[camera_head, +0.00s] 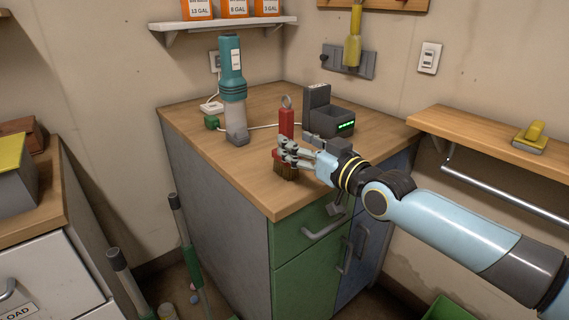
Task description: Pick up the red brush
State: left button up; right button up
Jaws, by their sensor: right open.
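The red brush (286,122) stands upright on the wooden cabinet top, with its red handle and ring at the top and brown bristles at the bottom. My right gripper (284,154) reaches in from the right, in front of the brush's lower part. Its fingers are open and overlap the brush in the picture. They hide the middle of the brush, and I cannot tell whether they touch it. My left gripper does not show.
A dark charger box (330,118) with green lights stands behind right. A white cable runs between them. A wooden shelf (470,140) with a yellow brush is at right.

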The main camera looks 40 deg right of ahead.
aim_at(291, 137)
jog(key=w+b, duration=0.2)
jog(key=w, duration=0.1)
jog(key=w+b, duration=0.1)
jog(key=shift+w+d+f, duration=0.2)
jog(key=shift+w+f, duration=0.1)
jog(key=shift+w+r, duration=0.1)
jog(key=shift+w, duration=0.2)
jog(key=shift+r, duration=0.1)
jog(key=shift+c, duration=0.3)
grip_shut()
